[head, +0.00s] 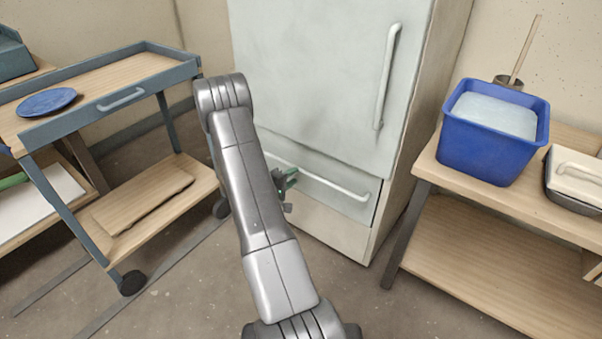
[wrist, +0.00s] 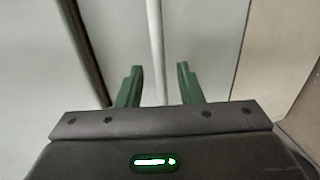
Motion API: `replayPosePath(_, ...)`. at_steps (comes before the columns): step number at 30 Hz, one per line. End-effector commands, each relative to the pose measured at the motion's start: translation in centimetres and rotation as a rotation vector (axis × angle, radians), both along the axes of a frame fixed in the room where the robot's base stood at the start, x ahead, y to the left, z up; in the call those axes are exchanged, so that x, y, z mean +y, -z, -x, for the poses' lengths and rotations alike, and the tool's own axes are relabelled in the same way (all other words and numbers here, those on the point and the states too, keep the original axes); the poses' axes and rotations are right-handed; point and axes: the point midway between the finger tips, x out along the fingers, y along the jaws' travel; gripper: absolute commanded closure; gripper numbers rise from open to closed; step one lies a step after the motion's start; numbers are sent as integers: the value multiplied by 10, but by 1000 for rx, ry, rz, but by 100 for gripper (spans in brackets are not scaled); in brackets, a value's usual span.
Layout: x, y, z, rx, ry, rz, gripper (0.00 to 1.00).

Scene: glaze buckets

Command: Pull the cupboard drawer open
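The pale grey cupboard (head: 310,70) stands at the back, with a drawer (head: 345,205) below its tall door. The drawer front looks about flush with the cupboard. A white bar handle (head: 345,190) runs across the drawer; my arm hides part of the drawer's left side. My gripper (head: 287,182) is at the left part of this handle. In the wrist view my gripper (wrist: 158,72) has its two green fingers apart. The handle bar (wrist: 155,40) runs between them in the picture, with a gap on each side. I cannot tell how deep it sits between the fingers.
A blue-framed cart (head: 150,60) with a blue plate (head: 47,102) stands at the left. A wooden bench (head: 480,200) at the right holds a blue bucket (head: 490,150) and a lidded dark container (head: 577,180). The floor before the drawer is clear except for my arm above it.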

Motion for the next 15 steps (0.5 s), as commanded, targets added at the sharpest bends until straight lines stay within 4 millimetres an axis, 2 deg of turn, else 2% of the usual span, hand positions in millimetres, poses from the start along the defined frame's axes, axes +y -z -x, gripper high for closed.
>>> replayPosePath(3,-15,8,-20,-2,2,-1,67)
replayPosePath(7,-26,11,-35,-1,1,0,67)
replayPosePath(15,-35,12,-49,-1,0,1,67)
